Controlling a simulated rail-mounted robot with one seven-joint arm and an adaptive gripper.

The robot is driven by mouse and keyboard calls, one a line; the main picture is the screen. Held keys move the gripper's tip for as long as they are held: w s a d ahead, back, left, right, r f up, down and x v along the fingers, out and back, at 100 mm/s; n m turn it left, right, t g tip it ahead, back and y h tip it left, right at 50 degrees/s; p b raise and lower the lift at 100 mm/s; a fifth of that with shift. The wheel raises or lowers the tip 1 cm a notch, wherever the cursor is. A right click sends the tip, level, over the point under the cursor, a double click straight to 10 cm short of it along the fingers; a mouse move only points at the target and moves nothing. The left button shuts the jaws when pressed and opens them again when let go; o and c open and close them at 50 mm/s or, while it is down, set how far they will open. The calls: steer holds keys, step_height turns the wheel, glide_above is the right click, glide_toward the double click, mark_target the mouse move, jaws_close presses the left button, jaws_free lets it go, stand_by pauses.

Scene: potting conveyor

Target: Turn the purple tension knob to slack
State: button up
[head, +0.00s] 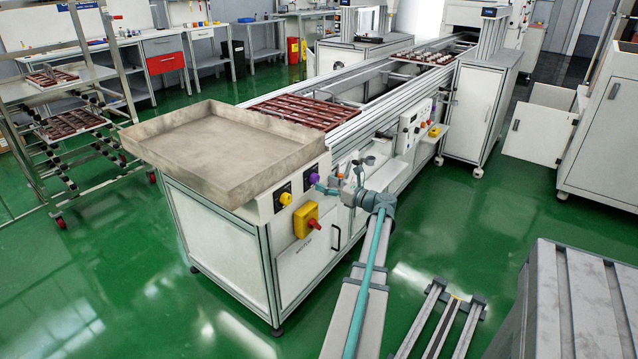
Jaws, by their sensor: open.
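The purple tension knob (314,178) is on the upper front panel of the conveyor's end cabinet, below the tray's right corner. It sits on a small dark plate; its pointer and any markings are too small to read. My gripper (322,187) is just to the right of and slightly below the knob, with its fingers toward the panel. The fingers are open, small in the picture and seen from behind. I cannot tell whether they touch the knob.
A yellow knob (285,198) is left of the purple one. A red switch on a yellow box (306,220) is below. A wide grey tray (225,150) overhangs the cabinet. A brown pot tray (300,112) lies on the conveyor (385,97). Green floor is open at lower left.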

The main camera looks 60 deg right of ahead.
mark_target(317, 180)
steer(key=shift+w+d, duration=0.2)
steer(key=shift+w, duration=1.65)
steer(key=shift+c, duration=0.3)
steer(key=c, duration=1.1)
